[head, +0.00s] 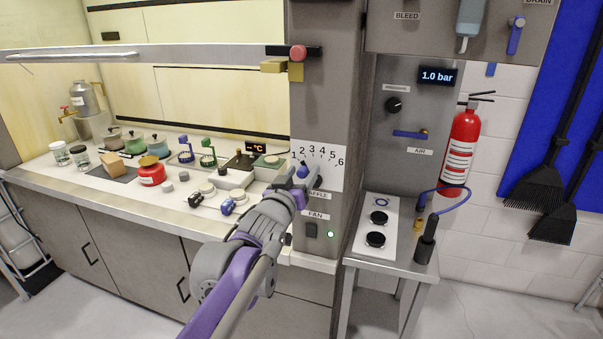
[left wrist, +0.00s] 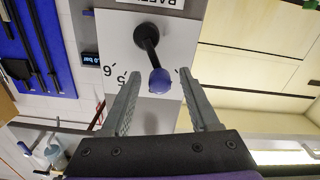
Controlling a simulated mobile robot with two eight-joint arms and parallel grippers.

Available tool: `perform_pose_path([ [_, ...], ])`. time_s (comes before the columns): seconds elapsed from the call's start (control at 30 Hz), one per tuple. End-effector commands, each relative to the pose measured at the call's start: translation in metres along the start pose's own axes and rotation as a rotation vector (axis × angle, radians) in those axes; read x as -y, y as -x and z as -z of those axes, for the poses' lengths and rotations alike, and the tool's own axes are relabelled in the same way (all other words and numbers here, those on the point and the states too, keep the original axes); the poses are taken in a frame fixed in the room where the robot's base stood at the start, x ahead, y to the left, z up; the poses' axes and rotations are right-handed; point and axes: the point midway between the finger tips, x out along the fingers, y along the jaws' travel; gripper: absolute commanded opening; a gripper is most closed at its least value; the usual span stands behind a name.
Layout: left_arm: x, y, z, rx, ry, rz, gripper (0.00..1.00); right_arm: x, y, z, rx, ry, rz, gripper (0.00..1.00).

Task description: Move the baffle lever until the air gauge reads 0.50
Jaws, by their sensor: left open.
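The baffle lever is a black rod with a blue knob (head: 302,171), mounted on a white dial plate (head: 334,178) numbered 1 to 6. In the head view the knob is below the low numbers. The left wrist view shows the black rod (left wrist: 150,45) and blue knob (left wrist: 159,80). My left gripper (head: 303,178) is open at the dial, its fingertips (left wrist: 160,72) on either side of the knob with gaps visible. The gripper partly hides the lever in the head view. A display (head: 437,76) reads 1.0 bar; I cannot tell whether it is the air gauge. My right gripper is out of view.
A fan switch (head: 311,230) sits below the dial. Right of it are a black knob (head: 393,105), a blue AIR valve handle (head: 408,134) and a small bench (head: 390,256). Glassware and pots crowd the hood worktop to the left. A sash handle bar (head: 150,54) runs above it.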

Motion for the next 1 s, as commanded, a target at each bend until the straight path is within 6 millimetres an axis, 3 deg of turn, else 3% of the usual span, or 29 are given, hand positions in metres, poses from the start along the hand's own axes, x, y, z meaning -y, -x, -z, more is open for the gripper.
perform_pose_path([
  [0.2, -0.0001, -0.0002, -0.0001, 0.000, 0.000, 0.000, 0.61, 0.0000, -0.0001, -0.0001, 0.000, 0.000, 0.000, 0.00],
  [0.5, -0.0001, 0.0000, -0.0001, 0.000, 0.000, 0.000, 0.07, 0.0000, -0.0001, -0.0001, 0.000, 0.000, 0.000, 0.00],
  [0.57, -0.0001, 0.0000, -0.0001, 0.000, 0.000, 0.000, 0.00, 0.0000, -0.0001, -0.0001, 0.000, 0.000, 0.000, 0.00],
  [1.0, -0.0033, -0.0001, 0.0027, 0.000, -0.054, -0.001, 0.00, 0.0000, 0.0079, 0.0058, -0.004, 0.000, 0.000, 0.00],
])
